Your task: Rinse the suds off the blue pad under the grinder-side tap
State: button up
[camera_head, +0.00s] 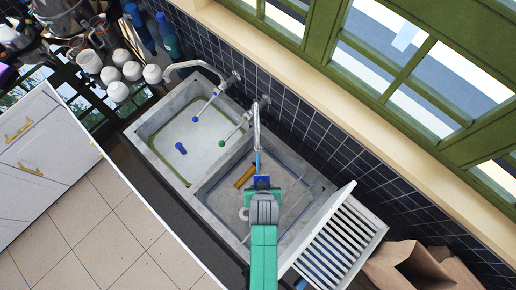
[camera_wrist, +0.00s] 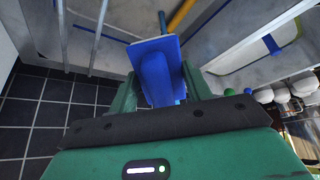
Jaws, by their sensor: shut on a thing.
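The blue pad (camera_head: 262,182) is in my gripper over the right basin (camera_head: 213,196) of the sink. My gripper (camera_wrist: 160,90) is shut on the pad, one green finger on each side. The right tap (camera_head: 257,128) ends just above the pad in the head view; I cannot tell whether water runs. I cannot make out suds on the pad.
A yellow-orange rod (camera_head: 245,177) lies in the right basin. A slatted white rack (camera_head: 335,246) borders the right basin. White bowls (camera_head: 131,70) stand at upper left.

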jog(key=s+r+p, duration=0.2)
jog(key=p, duration=0.1)
jog(key=shift+s+r, duration=0.35)
jog(key=shift+r, duration=0.05)
jog(key=shift+s+b, duration=0.35)
jog(key=shift+b, duration=0.05)
jog(key=shift+s+r, duration=0.3)
jog(key=shift+s, duration=0.15)
jog(key=w+a+r, duration=0.1)
jog(key=w+r, duration=0.3)
jog(key=r, duration=0.4)
jog(key=w+a+r, duration=0.1)
jog(key=w+r, duration=0.3)
jog(key=r, duration=0.5)
jog(key=shift+w, duration=0.4)
